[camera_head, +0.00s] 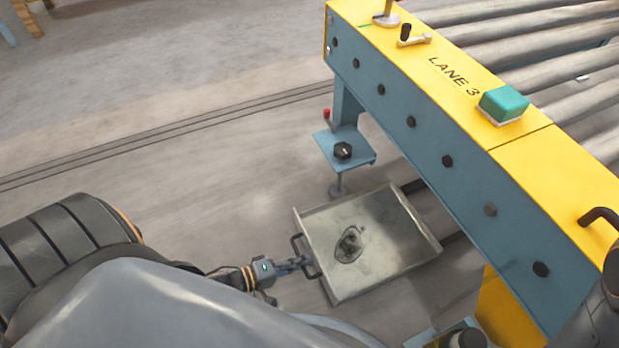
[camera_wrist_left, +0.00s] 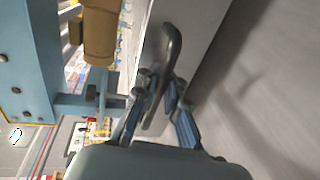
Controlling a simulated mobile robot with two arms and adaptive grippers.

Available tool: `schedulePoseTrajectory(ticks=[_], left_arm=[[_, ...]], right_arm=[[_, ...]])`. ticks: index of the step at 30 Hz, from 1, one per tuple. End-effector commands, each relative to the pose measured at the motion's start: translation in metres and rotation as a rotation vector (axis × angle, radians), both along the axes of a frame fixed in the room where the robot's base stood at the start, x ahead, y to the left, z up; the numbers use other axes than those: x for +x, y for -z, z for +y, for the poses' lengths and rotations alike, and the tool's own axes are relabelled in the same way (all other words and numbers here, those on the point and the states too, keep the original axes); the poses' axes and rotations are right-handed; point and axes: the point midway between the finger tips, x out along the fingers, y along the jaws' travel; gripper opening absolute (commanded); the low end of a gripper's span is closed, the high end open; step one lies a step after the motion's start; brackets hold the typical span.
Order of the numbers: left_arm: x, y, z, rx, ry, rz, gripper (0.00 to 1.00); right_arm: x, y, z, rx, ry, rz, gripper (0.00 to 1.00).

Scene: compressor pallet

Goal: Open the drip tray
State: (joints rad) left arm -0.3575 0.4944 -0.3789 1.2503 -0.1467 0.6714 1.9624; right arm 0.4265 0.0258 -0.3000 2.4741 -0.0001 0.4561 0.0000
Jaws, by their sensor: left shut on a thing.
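The drip tray (camera_head: 385,255) is a shallow metal tray with a dark stain, low by the floor beside the conveyor frame. It sticks out to the left from beneath the conveyor, with its right end near dark rails. Its dark handle (camera_head: 303,257) is on the left wall. My left gripper (camera_head: 303,264) is shut on the handle. In the left wrist view the handle (camera_wrist_left: 172,55) runs between the two fingers (camera_wrist_left: 158,105), with the tray's pale wall (camera_wrist_left: 152,40) behind it. My right gripper is not in view.
The blue and yellow conveyor (camera_head: 470,150) with rollers stands above and right of the tray. A blue foot bracket (camera_head: 344,150) with a black knob stands just behind the tray. A teal block (camera_head: 503,104) sits on the yellow rail. The floor left of the tray is clear.

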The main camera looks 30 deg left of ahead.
Motion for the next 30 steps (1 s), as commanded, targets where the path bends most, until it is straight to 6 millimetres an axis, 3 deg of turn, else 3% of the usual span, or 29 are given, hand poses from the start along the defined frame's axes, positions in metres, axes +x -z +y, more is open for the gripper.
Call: schedulePoseTrajectory(ticks=[7, 9, 20, 30], left_arm=[[0.001, -0.002, -0.001, -0.003, 0.002, -0.005, 0.00], [0.001, -0.002, -0.001, -0.002, 0.002, -0.004, 0.19], [-0.002, -0.001, 0.002, -0.001, 0.001, -0.001, 0.19], [-0.053, -0.013, 0.035, 0.002, 0.003, 0.002, 0.19]], right_arm=[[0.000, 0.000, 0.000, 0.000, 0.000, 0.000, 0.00], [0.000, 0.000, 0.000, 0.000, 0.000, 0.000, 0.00], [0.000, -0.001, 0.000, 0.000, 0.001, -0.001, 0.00], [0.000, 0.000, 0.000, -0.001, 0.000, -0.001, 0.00]])
